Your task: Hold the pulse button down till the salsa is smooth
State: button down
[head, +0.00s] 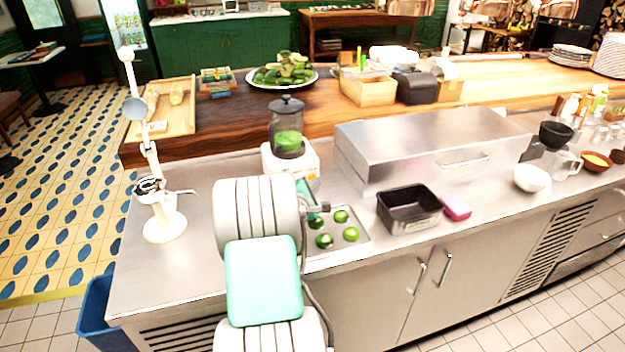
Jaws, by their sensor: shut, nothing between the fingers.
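The blender has a cream base (277,160) and a clear jar with a dark lid (287,103), upright on the steel counter. Green salsa (288,141) fills the lower part of the jar; its texture is too small to judge. A small orange spot (312,176) shows low on the base's front right; I cannot tell whether it is the pulse button. My gripper (308,198) is shut and empty, just in front of the base's lower right. My arm partly hides it, and I cannot tell whether it touches the blender.
A tray of limes (351,234) lies close right of my gripper. A black pan (408,211) and pink sponge (456,207) are farther right. A steel box (420,140) stands behind them. A white citrus press (165,220) stands left, with bare counter between.

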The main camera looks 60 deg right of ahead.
jog(key=shift+w+d, duration=0.35)
dwell(2.2)
dwell(1.4)
jog(key=shift+s+a, duration=0.65)
jog(key=shift+s+a+p, duration=0.8)
jog(key=shift+s+a, duration=0.95)
